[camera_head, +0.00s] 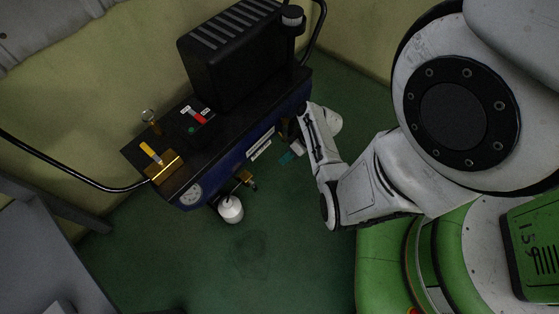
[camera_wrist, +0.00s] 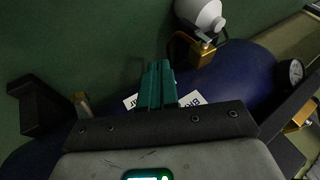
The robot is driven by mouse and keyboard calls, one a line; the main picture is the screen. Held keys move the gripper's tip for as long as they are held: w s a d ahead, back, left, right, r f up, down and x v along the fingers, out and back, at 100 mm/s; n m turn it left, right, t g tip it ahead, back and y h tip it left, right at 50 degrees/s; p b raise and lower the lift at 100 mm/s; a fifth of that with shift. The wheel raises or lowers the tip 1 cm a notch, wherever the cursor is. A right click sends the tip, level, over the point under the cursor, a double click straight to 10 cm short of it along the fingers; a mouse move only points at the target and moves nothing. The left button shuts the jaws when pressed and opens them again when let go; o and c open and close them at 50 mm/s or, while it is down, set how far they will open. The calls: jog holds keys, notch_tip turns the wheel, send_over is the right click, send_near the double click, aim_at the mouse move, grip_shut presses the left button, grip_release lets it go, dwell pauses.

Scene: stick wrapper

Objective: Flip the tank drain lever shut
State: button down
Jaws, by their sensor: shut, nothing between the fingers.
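The dark blue tank (camera_head: 225,172) lies under the black compressor top; it also fills much of the wrist view (camera_wrist: 250,85). I cannot make out for sure which part is the drain lever. A small brass stub (camera_wrist: 82,104) shows left of my fingers in the wrist view, near a black foot. My gripper (camera_head: 288,157) has teal fingers, shut and empty (camera_wrist: 157,84), in front of the tank's white label (camera_head: 260,150).
A yellow lever (camera_head: 150,152) stands on a brass block on top. The green floor (camera_head: 285,245) is clear in front. A grey table (camera_head: 40,260) is at lower left.

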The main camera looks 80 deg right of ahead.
aim_at(255, 188)
jog(key=w+a+f+b, duration=0.6)
jog(key=w+f, duration=0.1)
jog(key=f, duration=0.1)
jog(key=shift+w+a+f+h+b, duration=0.2)
jog(key=shift+w+a+h+b, duration=0.05)
jog(key=shift+w+h+b, duration=0.1)
dwell(0.7)
jog(key=shift+a, duration=0.1)
jog(key=shift+w+a+f+t+y, duration=0.15)
jog(key=shift+w+a+t+y, duration=0.2)
jog(key=shift+y, duration=0.1)
jog(key=shift+a, duration=0.1)
